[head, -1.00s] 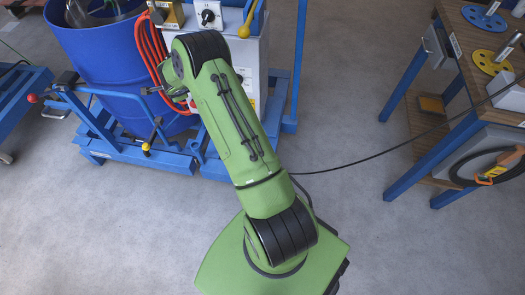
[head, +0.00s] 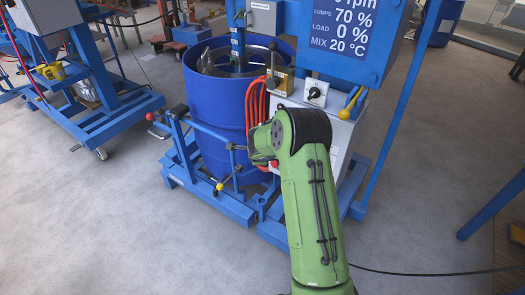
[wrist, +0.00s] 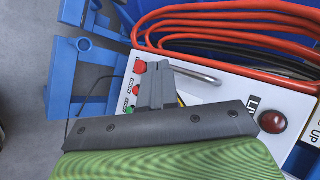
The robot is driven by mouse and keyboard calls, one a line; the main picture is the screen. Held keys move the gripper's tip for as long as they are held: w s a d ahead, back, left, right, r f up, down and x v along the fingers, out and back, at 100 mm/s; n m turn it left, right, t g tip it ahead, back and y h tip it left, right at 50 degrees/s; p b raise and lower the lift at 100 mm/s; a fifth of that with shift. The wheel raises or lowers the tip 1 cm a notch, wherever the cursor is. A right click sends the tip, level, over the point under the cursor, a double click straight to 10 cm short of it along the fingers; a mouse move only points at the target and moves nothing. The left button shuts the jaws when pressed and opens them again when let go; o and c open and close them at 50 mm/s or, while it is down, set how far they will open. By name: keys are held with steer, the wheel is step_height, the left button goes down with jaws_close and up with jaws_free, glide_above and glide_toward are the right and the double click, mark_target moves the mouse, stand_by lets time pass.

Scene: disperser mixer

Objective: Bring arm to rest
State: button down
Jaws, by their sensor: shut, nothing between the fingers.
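My green arm reaches up from the bottom of the head view, with its bent elbow in front of the disperser's control box (head: 342,130). My gripper is hidden behind the arm in the head view. In the wrist view my gripper (wrist: 157,70) shows dark grey fingers shut together with nothing between them. It is over the white control panel (wrist: 200,95), close to red and green buttons (wrist: 139,67) and a metal handle (wrist: 197,76). I cannot tell whether the fingers touch the panel.
A blue drum (head: 216,110) stands in the blue mixer frame. Orange hoses (head: 256,105) hang beside the control box. A display (head: 345,30) reads lumps 70 %, load 0 %, mix 20 °C. Another blue cart (head: 100,120) stands at left. The grey floor at lower left is clear.

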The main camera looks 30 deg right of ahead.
steer(key=s+a+r, duration=0.1)
steer(key=a+r, duration=0.1)
steer(key=s+a+r, duration=0.1)
steer(key=r, duration=0.1)
steer(key=shift+s+a+p, duration=0.3)
steer(key=shift+a+p, duration=0.05)
steer(key=shift+p, duration=0.05)
steer(key=s+a+r+n+y+p, duration=0.1)
steer(key=s+a+r+n+p, duration=0.35)
steer(key=r, duration=0.55)
steer(key=s+a+r+n+p, duration=0.1)
steer(key=s+a+r+n, duration=0.3)
steer(key=s+r, duration=0.55)
steer(key=s+a+r+n+g+y+p, duration=0.1)
steer(key=s+a+r+n, duration=0.1)
steer(key=s, duration=0.5)
steer(key=s+a+r+n+g+p, duration=0.1)
steer(key=s+r+n+p, duration=0.1)
steer(key=s+r+n, duration=0.2)
steer(key=s+a+r+n+y+p, duration=0.1)
steer(key=s+a+r+n+p, duration=0.1)
steer(key=s+n, duration=0.6)
steer(key=s+r, duration=0.1)
steer(key=s, duration=0.3)
steer(key=shift+a+r+g+y, duration=0.3)
steer(key=shift+a+r+g, duration=0.05)
steer(key=shift+g, duration=0.05)
steer(key=shift+s+d, duration=0.1)
